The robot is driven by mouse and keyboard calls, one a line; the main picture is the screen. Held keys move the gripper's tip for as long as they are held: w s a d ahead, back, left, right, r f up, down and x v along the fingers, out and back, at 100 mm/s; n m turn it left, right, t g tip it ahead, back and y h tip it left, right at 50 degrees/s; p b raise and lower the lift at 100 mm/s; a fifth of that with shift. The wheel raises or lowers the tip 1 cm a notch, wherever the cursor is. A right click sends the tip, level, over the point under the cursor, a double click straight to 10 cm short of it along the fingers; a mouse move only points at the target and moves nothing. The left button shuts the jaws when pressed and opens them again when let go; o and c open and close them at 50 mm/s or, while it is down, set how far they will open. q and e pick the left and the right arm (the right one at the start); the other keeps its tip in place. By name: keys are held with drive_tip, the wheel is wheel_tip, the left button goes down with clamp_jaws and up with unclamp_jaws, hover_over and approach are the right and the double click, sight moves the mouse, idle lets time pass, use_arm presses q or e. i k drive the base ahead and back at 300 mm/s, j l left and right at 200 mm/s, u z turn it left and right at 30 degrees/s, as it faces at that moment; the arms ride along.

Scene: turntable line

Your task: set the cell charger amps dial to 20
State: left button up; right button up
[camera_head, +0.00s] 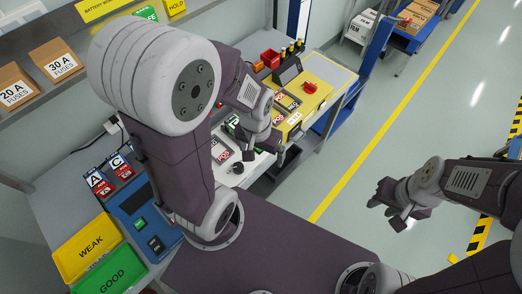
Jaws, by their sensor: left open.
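My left gripper (265,150) is open, pointing down beside a pale panel (215,152) with red and green labels on the bench. A small dark round knob (237,168) shows just below that gripper, apart from it as far as I can see. I cannot tell whether it is the amps dial, and no scale or number 20 is readable. A blue unit (134,208) with a dark display stands left of my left arm, which hides part of it. I cannot tell which unit is the cell charger. My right gripper (387,212) looks open and empty over the floor.
A yellow WEAK tray (84,247) and a green GOOD tray (112,276) lie at the lower left. Red items labelled A and C (110,180) stand behind the blue unit. A yellow-fronted station (305,112) with red bins is at the bench's far end.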

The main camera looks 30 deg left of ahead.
sight(238, 167)
drive_tip(key=u, duration=1.65)
